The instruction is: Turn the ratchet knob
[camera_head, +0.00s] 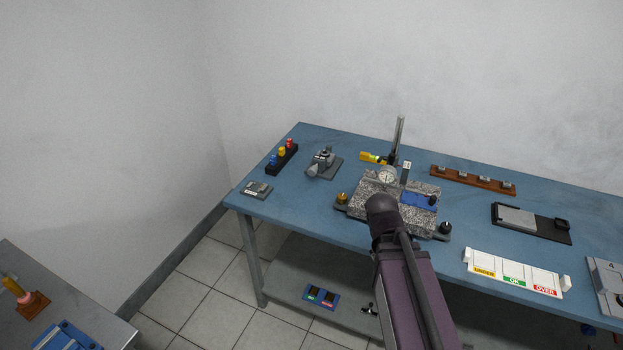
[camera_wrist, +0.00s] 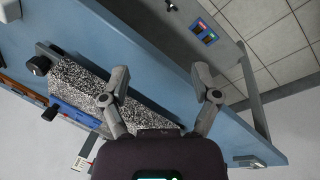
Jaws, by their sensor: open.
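A small grey device with a round barrel (camera_head: 313,170) sits on a grey base at the left part of the blue bench in the head view. It looks like a micrometer in a stand; the ratchet knob is too small to tell apart. In the wrist view I cannot make this device out; my wrist body covers the lower middle. My gripper (camera_wrist: 160,73) is open and empty, its two fingers spread above the bench beside the speckled granite plate. In the head view my own arm hides the fingers, and my wrist is in front of the granite plate.
The granite plate (camera_head: 364,208) carries a dial gauge (camera_head: 387,176) and an upright post (camera_head: 398,135). A black block with coloured knobs (camera_head: 282,157) and a small grey box (camera_head: 257,190) stand near the grey device. A white sorting tray (camera_head: 514,272) is at the right.

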